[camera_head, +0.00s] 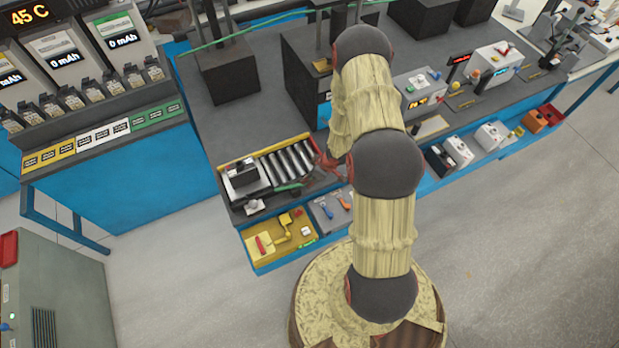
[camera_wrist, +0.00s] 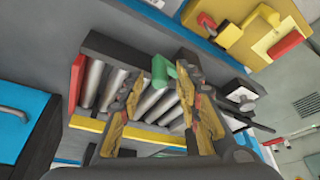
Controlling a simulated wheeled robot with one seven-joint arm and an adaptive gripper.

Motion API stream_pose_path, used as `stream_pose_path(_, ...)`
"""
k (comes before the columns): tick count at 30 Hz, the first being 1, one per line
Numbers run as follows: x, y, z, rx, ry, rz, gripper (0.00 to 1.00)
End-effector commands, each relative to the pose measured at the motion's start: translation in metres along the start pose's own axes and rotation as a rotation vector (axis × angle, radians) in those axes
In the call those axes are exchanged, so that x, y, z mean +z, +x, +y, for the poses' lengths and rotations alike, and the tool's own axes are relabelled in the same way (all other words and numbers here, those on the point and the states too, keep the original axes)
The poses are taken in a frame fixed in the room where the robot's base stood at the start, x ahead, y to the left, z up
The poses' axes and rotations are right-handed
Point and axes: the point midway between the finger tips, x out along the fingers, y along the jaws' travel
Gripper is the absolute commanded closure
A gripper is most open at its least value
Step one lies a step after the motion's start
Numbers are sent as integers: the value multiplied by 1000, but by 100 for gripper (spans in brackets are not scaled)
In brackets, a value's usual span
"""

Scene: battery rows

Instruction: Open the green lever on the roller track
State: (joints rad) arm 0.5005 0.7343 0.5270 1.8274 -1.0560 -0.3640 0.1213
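The roller track (camera_head: 283,166) is a shallow tray with metal rollers and a yellow back edge, on the left part of the workbench. The green lever (camera_head: 288,187) lies along its front side, toward the right.
A dark block (camera_head: 242,178) sits at the track's left end. A yellow tray (camera_head: 262,246) with a yellow tool and red part lies below the track, with a grey tray (camera_head: 328,208) of small tools to its right. A dark block (camera_head: 229,72) stands behind.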

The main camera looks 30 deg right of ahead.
Motion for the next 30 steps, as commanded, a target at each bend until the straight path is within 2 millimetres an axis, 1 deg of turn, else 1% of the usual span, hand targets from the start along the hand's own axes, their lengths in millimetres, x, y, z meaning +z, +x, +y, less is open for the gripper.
stream_pose_path(9,-1,-64,2,3,0,2,66)
stream_pose_path(12,-1,-81,1,3,-2,2,66)
stream_pose_path(15,-1,-94,2,2,-1,2,66)
stream_pose_path(18,-1,-103,1,2,-1,1,66)
stream_pose_path(21,0,-107,0,0,-1,0,66)
stream_pose_path(30,0,-108,0,0,-1,0,66)
